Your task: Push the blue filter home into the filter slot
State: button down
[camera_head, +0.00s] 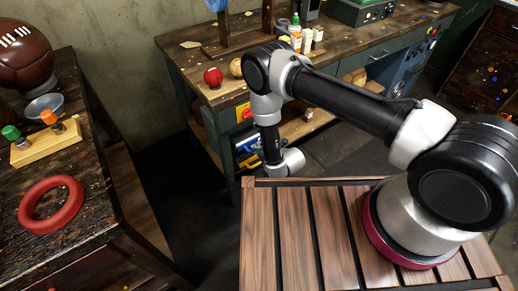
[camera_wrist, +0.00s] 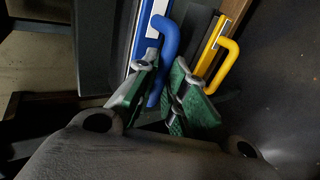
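The blue filter (camera_wrist: 170,42) shows in the wrist view as a blue bent handle on a narrow blue and white front. My gripper (camera_wrist: 165,72) has its green-padded fingertips on either side of this handle, closed in against it. The slot's opening is hidden, and I cannot tell how deep the filter sits. In the head view the blue filter (camera_head: 250,160) is a small blue patch at the bench's near end, low beside my wrist. My fingers are hidden in that view.
A yellow handle (camera_wrist: 229,62) stands just right of the blue one. A left table (camera_head: 90,205) carries a red ring (camera_head: 51,204) and a leather ball (camera_head: 24,56). Dark floor lies between.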

jog(key=shift+s, duration=0.15)
jog(key=s+d, duration=0.5)
jog(key=s, duration=0.2)
dwell(1.7)
jog(key=shift+s, duration=0.1)
